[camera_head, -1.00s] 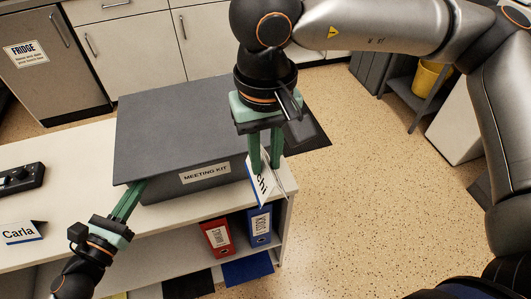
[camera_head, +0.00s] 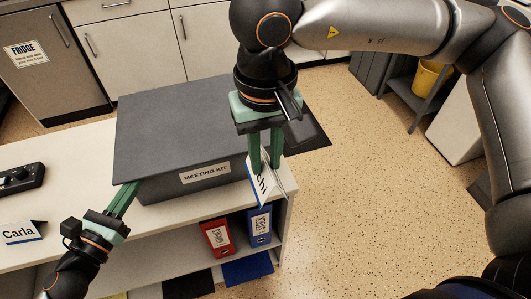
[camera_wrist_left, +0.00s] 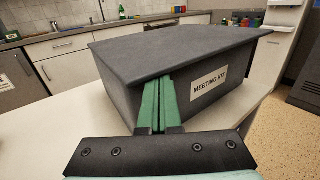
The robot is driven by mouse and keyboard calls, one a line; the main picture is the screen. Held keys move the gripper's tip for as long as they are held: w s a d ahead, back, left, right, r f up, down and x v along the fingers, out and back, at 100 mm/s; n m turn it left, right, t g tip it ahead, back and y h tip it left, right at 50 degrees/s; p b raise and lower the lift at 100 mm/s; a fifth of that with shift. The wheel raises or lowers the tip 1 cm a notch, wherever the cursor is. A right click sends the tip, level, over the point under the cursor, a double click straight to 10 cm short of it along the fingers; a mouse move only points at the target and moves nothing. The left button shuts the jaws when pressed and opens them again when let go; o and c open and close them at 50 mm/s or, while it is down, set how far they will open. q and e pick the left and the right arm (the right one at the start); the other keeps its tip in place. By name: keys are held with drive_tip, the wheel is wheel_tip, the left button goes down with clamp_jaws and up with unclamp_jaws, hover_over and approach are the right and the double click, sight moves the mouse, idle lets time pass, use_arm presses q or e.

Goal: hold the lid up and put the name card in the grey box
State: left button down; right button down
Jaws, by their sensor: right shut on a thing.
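The grey box (camera_head: 160,188), labelled MEETING KIT, stands on the white counter. Its dark grey lid (camera_head: 185,118) lies over the top and covers the inside. My left gripper (camera_head: 132,186) is at the lid's front left corner. In the left wrist view its green fingers (camera_wrist_left: 160,103) lie together, tips just under the lid's edge; I cannot tell whether they bear its weight. My right gripper (camera_head: 265,165) points down in front of the box's right end, shut on a white and blue name card (camera_head: 262,184), whose lettering is partly hidden.
Another name card, reading Carla (camera_head: 20,233), stands at the counter's left, near a black device (camera_head: 20,178). A red binder (camera_head: 218,237) and a blue binder (camera_head: 260,226) stand on the shelf below. The floor to the right is open, with a yellow bucket (camera_head: 430,78) farther back.

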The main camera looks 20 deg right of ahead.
use_arm(q)
drive_tip(key=shift+r, duration=1.05)
drive_tip(key=shift+w+r, duration=0.15)
drive_tip(key=shift+r, duration=0.7)
drive_tip(key=shift+w+r, duration=0.15)
drive_tip(key=shift+r, duration=0.7)
drive_tip(key=shift+r, duration=0.25)
drive_tip(key=shift+w+r, duration=0.25)
drive_tip(key=shift+r, duration=0.5)
drive_tip(key=shift+w+r, duration=0.2)
drive_tip(key=shift+r, duration=0.55)
drive_tip(key=shift+w+r, duration=0.15)
drive_tip(key=shift+r, duration=0.3)
drive_tip(key=shift+w+r, duration=0.3)
drive_tip(key=shift+r, duration=0.3)
drive_tip(key=shift+w+r, duration=0.25)
drive_tip(key=shift+r, duration=0.45)
